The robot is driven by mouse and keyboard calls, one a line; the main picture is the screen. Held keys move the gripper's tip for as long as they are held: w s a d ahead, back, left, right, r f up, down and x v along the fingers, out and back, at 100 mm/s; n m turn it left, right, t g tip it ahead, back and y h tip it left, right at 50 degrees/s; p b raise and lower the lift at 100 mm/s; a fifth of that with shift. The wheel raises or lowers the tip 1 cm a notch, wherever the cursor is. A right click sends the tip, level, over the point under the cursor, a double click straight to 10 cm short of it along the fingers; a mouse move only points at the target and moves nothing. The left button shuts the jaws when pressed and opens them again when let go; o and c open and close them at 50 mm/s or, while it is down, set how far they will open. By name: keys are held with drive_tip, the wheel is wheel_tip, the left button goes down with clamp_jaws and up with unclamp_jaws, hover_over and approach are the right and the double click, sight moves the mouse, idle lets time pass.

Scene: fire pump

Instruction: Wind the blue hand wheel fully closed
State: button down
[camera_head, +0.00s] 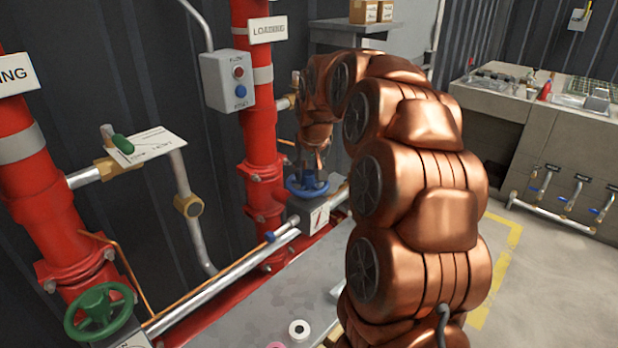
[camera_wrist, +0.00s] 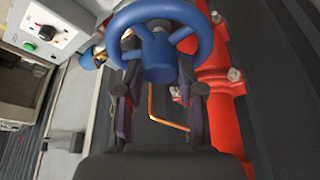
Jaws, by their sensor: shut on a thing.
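The exact contact is partly hidden by the fingers and rim.
A green hand wheel (camera_head: 100,311) stands at the lower left. A grey box with red and blue buttons (camera_head: 228,81) hangs beside the red pipe (camera_head: 260,115). A steel pipe (camera_head: 225,278) runs to the valve. A grey bench (camera_head: 530,105) stands at the right.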

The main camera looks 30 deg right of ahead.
drive_tip(key=shift+m, duration=0.3)
drive_tip(key=shift+f+m+h+b, duration=0.15)
drive_tip(key=shift+m+h+b, duration=0.15)
drive_tip(key=shift+m+b, duration=0.4)
drive_tip(key=m+g+h+b, duration=0.1)
drive_tip(key=m+b, duration=0.1)
drive_tip(key=shift+w+m, duration=0.1)
drive_tip(key=shift+m, duration=0.2)
drive_tip(key=m+g+b, duration=0.1)
drive_tip(key=m, duration=0.2)
drive_tip(key=shift+a+m+h, duration=0.1)
drive_tip(key=shift+m+h, duration=0.3)
